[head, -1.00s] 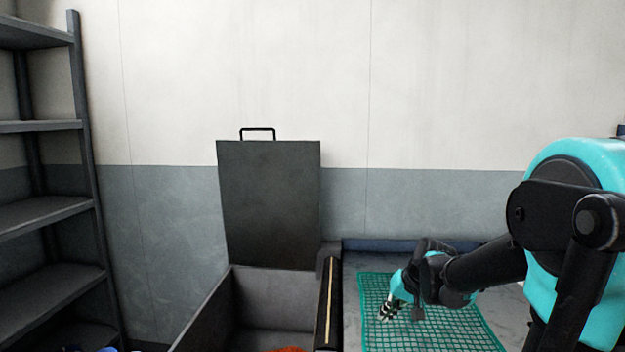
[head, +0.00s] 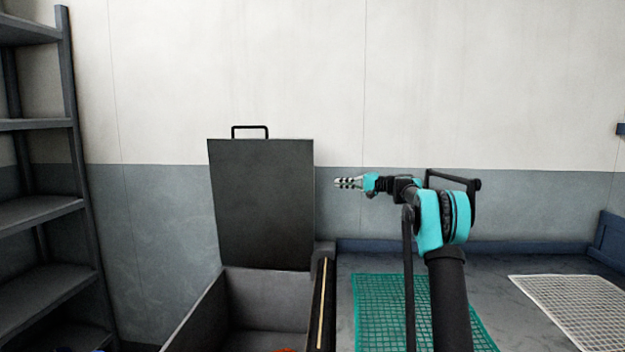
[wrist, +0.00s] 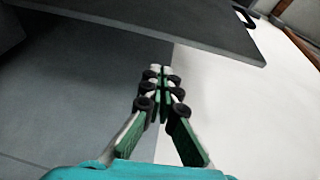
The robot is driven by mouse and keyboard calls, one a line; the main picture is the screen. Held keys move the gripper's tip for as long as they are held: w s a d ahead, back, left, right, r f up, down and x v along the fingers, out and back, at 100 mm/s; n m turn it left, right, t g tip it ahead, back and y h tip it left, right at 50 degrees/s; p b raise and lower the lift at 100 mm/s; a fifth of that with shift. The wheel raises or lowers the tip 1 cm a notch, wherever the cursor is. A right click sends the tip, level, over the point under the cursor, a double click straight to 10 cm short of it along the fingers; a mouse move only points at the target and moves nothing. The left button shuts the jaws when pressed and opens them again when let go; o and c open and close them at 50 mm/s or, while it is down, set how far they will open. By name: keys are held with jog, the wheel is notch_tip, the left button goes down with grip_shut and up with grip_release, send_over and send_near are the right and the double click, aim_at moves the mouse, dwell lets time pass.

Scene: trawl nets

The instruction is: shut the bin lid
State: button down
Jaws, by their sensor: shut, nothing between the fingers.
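The bin (head: 268,297) is a dark grey box at the lower middle of the head view, with something orange (head: 285,350) at its bottom edge. Its lid (head: 260,200) stands upright, open, with a black handle (head: 250,128) on its top edge. The lid (wrist: 165,22) also crosses the top of the wrist view, with part of the handle (wrist: 243,16) at upper right. My gripper (head: 338,183) is shut and empty, to the right of the lid at about its mid height, pointing left. In the wrist view its fingertips (wrist: 160,70) are together, apart from the lid in the picture.
A bench right of the bin carries a green net (head: 385,300) and a white net (head: 580,305). A dark ledge with a yellow strip (head: 322,300) lies between bin and bench. Dark shelves (head: 40,210) stand at the left. The wall is behind the lid.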

jog(key=w+a+r+y, duration=0.1)
jog(key=w+a, duration=0.1)
jog(key=a, duration=0.7)
jog(key=shift+w+a+r, duration=0.15)
jog(key=shift+a+r, duration=0.1)
dwell(0.5)
dwell(0.4)
